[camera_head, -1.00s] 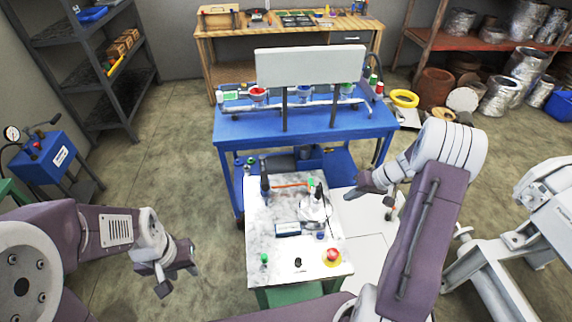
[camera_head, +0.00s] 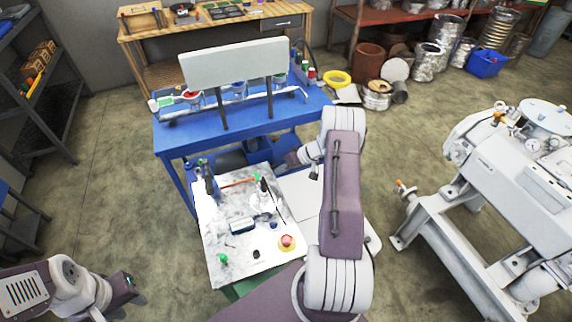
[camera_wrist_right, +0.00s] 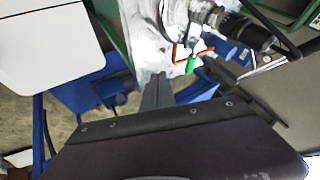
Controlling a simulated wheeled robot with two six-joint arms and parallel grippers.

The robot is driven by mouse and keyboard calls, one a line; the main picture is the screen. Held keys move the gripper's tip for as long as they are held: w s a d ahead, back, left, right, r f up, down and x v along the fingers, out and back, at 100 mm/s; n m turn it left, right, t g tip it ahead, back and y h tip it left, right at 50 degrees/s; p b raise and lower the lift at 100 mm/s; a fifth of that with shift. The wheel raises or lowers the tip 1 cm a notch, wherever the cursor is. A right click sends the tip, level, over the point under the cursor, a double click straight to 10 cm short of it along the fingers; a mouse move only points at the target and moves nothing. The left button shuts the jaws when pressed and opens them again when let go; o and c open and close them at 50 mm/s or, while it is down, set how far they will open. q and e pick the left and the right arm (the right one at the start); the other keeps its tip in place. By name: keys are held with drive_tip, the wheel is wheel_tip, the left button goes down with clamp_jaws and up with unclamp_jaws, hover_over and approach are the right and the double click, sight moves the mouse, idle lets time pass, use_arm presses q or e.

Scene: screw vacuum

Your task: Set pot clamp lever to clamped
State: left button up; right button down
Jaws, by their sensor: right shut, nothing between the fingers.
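The small worktable (camera_head: 215,262) has a speckled white top. It carries a clear pot-like fitting (camera_head: 262,203), a green-tipped part (camera_head: 258,177) and an orange rod (camera_head: 238,183). The wrist view shows a green handle (camera_wrist_right: 191,66) and an orange-red bent rod (camera_wrist_right: 175,55) beside a dark-ended metal cylinder (camera_wrist_right: 232,25). I cannot tell which part is the pot clamp lever, or its setting. My right gripper (camera_head: 292,160) is shut and empty near the table's far right corner; its fingers (camera_wrist_right: 158,82) also show in the wrist view. My left gripper (camera_head: 128,290) is away to the left, its jaws unclear.
A blue bench (camera_head: 170,137) with a white panel (camera_head: 235,62) stands behind the table. A large white machine (camera_head: 525,165) stands at the right. A red button (camera_head: 287,241) is on the table's near right corner. Open floor lies left of the table.

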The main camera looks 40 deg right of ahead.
sight(258, 180)
drive_tip(key=x, duration=0.3)
drive_tip(key=shift+w+a+f+p, duration=0.2)
drive_tip(key=shift+a+f+p, duration=0.05)
drive_tip(key=shift+p, duration=0.1)
drive_tip(key=shift+w+a+r+p, duration=0.1)
drive_tip(key=shift+a+r+p, duration=0.15)
drive_tip(key=shift+a+p, duration=0.3)
drive_tip(key=shift+w+a+r+p, duration=0.15)
drive_tip(key=shift+a+r+p, duration=0.15)
drive_tip(key=shift+a, duration=0.35)
drive_tip(key=shift+w+a, duration=0.1)
drive_tip(key=shift+a, duration=0.5)
drive_tip(key=shift+d+f, duration=0.1)
